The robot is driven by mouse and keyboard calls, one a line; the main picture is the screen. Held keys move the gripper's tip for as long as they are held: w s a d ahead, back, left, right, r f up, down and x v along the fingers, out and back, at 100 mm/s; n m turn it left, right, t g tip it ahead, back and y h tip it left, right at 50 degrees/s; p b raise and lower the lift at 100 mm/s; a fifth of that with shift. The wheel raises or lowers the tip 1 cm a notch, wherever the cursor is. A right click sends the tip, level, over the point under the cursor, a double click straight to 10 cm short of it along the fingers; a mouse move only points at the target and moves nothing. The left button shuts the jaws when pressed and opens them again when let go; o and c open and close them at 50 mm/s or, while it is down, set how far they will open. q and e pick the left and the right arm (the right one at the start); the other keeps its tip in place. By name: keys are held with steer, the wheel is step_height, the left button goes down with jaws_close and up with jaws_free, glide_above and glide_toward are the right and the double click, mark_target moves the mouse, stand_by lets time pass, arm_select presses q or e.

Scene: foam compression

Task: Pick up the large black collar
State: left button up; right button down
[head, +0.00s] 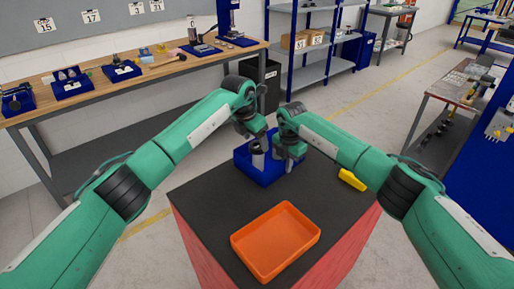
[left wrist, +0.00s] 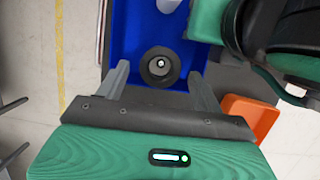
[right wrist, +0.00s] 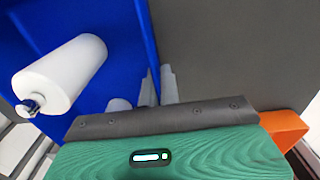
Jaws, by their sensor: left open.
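The large black collar (left wrist: 160,66) shows in the left wrist view as a dark round ring with a grey centre and a small bright spot. It is in the blue bin (head: 243,163), near the bin's edge. My left gripper (left wrist: 160,85) is open, with one finger on each side of the collar in that view; I cannot tell whether they touch it. In the head view my left gripper (head: 256,140) is over the bin.
A white cylinder (right wrist: 65,72) with a metal end lies in the bin in the right wrist view. An orange tray (head: 275,242) sits at the front of the dark table (head: 205,200). A yellow block (head: 352,180) lies at the right edge. My two arms are close together over the bin.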

arm_select(q)
steer(key=shift+x, duration=1.05)
steer(key=c, duration=1.1)
steer(key=shift+c, duration=0.2)
step_height(320, 180, up, 12)
steer(key=shift+f, duration=4.8)
